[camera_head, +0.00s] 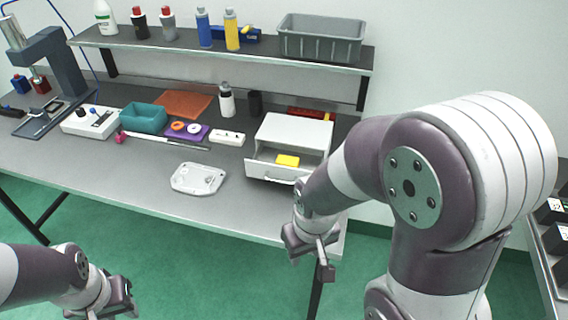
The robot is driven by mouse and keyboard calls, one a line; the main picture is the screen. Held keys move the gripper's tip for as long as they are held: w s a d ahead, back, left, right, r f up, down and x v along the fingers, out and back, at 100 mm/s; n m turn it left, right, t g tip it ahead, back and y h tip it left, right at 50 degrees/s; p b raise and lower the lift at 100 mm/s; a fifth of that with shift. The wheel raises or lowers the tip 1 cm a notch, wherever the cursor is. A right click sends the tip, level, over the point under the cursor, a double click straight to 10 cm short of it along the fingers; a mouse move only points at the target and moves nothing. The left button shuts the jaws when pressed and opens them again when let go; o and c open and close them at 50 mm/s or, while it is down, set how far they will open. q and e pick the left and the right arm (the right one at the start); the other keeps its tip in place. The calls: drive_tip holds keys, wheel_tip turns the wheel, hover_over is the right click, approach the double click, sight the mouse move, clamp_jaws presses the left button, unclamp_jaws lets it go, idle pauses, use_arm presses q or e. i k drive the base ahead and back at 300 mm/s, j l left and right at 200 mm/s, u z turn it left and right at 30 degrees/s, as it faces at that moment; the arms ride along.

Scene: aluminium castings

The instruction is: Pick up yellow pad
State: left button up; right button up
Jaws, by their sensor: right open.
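The yellow pad (288,160) lies inside the open drawer (272,172) of a white cabinet (297,133) on the workbench. My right gripper (312,262) hangs in front of the bench's front edge, below and to the right of the drawer. It is open, empty and apart from the pad. My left gripper (104,312) is low at the lower left, in front of the bench and far from the pad. Its fingers run to the frame's bottom edge, so its opening is unclear.
A light casting (199,178) lies left of the drawer. Behind are a teal bin (144,117), a purple pad (187,132) with rings, a white block (227,138) and a bottle (226,100). A shelf (220,52) with bottles and a grey crate (322,38) overhangs the back.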

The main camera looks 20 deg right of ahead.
sight(289, 161)
drive_tip(key=i+z, duration=0.25)
drive_tip(key=i, duration=0.35)
drive_tip(key=i+j+z, duration=0.2)
drive_tip(key=i, duration=0.35)
